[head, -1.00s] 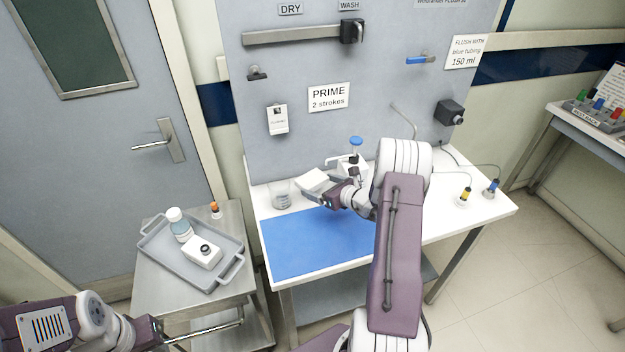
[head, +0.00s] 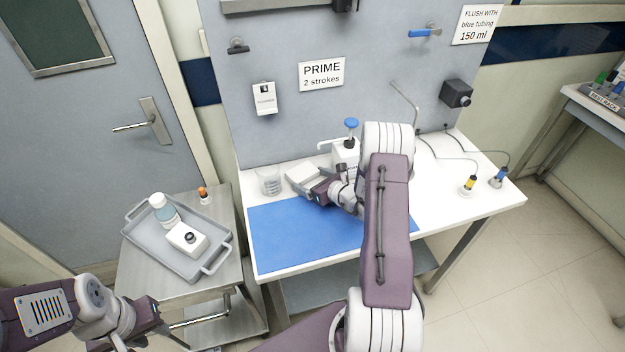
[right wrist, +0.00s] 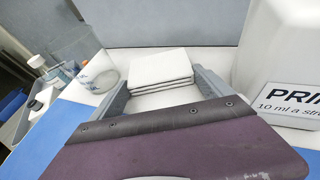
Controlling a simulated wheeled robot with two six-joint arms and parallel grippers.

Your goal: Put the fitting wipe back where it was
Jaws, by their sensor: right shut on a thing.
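The fitting wipe looks like a flat white folded stack (head: 303,173). It lies between the fingers of my right gripper (head: 306,184), at the back of the white bench beside a clear beaker. In the right wrist view the white stack (right wrist: 160,68) shows several layers, with a grey finger on each side. My right gripper (right wrist: 161,88) is shut on it. The stack is level and low over the bench top; I cannot tell if it touches. My left gripper (head: 158,322) is at the lower left, near the steel cart; its fingers are not clear.
The clear beaker (head: 269,182) stands left of the wipe. A white pump bottle (head: 346,152) with a blue top stands close on the right. A blue mat (head: 290,240) lies in front. A tray (head: 206,267) with a bottle and white box sits on the cart (head: 155,285).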

